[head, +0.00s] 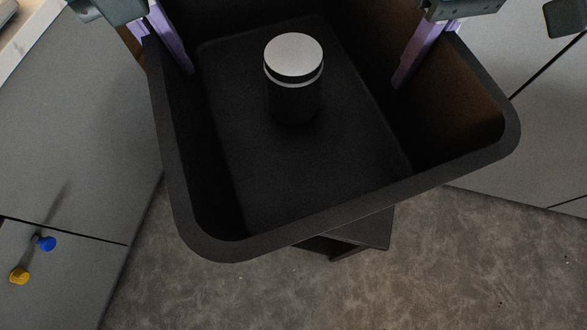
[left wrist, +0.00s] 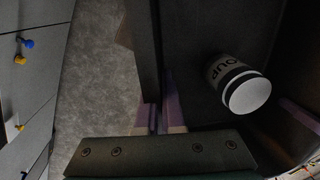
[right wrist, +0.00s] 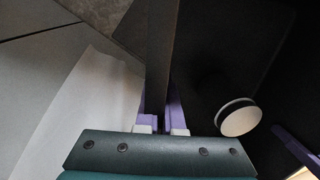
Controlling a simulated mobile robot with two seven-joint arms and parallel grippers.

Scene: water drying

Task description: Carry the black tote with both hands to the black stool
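The black tote (head: 345,212) fills the upper middle of the head view, open side up. A dark can with a pale lid (head: 294,58) stands inside it; in the left wrist view the can (left wrist: 228,76) shows part of a label. My left gripper (head: 168,40) is shut on the tote's left wall, one purple finger inside. My right gripper (head: 423,48) is shut on the right wall in the same way. Both wrist views show the wall between the fingers. A dark piece that looks like the black stool (head: 362,232) shows below the tote's near rim, mostly hidden by it.
Grey cabinets (head: 70,130) with a blue knob (head: 46,243) and a yellow knob (head: 19,276) stand close on the left. More grey cabinet fronts (head: 540,120) stand on the right. Mottled floor (head: 440,275) is open in front, between them.

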